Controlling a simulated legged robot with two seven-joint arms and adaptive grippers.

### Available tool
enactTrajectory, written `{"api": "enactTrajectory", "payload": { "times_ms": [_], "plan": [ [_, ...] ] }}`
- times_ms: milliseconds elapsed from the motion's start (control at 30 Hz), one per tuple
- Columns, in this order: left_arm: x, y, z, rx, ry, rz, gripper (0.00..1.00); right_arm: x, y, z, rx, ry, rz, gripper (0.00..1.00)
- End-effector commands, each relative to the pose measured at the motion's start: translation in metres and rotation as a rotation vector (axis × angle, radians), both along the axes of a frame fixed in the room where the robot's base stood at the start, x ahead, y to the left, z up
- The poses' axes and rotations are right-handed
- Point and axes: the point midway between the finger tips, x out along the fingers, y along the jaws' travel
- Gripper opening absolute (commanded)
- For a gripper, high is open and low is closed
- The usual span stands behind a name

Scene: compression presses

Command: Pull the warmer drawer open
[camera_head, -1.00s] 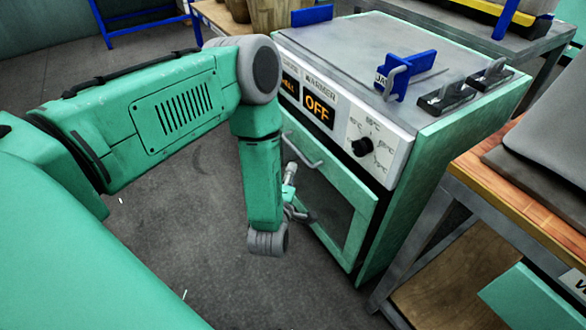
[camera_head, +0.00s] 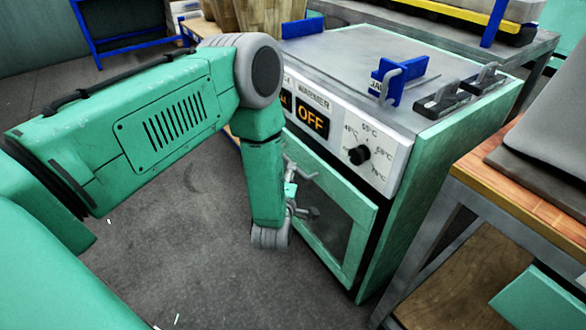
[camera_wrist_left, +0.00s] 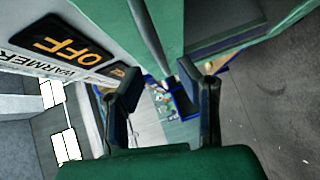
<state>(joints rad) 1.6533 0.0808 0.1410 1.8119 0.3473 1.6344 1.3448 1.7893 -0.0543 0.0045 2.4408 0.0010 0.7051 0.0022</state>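The warmer (camera_head: 405,180) is a green cabinet with a white control panel, an orange "OFF" display and a dial. Its drawer front (camera_head: 352,205), green with a dark window, sits below the panel and looks closed. My left gripper (camera_head: 303,196) is at the drawer front, partly hidden by my forearm, close to the handle. In the left wrist view, my left gripper (camera_wrist_left: 158,92) has its two dark fingers apart. The grey handle bar (camera_wrist_left: 150,40) runs down toward the gap between them, nearer the right finger; contact cannot be told. My right gripper is out of view.
A blue holder (camera_head: 398,78) and black clamps (camera_head: 460,95) stand on the warmer's top. A wood-topped bench (camera_head: 490,180) is close on the right. A blue-framed stand (camera_head: 125,30) is at the back left. The grey floor (camera_head: 195,250) before the warmer is clear.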

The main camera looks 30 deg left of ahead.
Motion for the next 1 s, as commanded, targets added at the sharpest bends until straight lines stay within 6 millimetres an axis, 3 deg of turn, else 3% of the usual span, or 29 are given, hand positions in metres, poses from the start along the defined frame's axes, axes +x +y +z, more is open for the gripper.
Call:
{"api": "enactTrajectory", "payload": {
  "times_ms": [100,300,700,800,1000],
  "plan": [
    [0.021,0.011,-0.006,0.000,-0.004,0.002,0.31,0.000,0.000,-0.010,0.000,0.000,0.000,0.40],
    [0.043,0.021,-0.009,-0.002,-0.001,0.002,0.31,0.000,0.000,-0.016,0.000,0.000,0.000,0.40],
    [0.049,0.022,-0.008,-0.001,0.000,0.001,0.31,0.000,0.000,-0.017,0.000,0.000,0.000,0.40],
    [0.049,0.023,-0.008,-0.002,0.001,0.002,0.00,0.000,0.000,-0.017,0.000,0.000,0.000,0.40],
    [0.049,0.023,-0.008,-0.002,0.001,0.002,0.00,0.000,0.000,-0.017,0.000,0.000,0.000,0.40]
  ]
}}
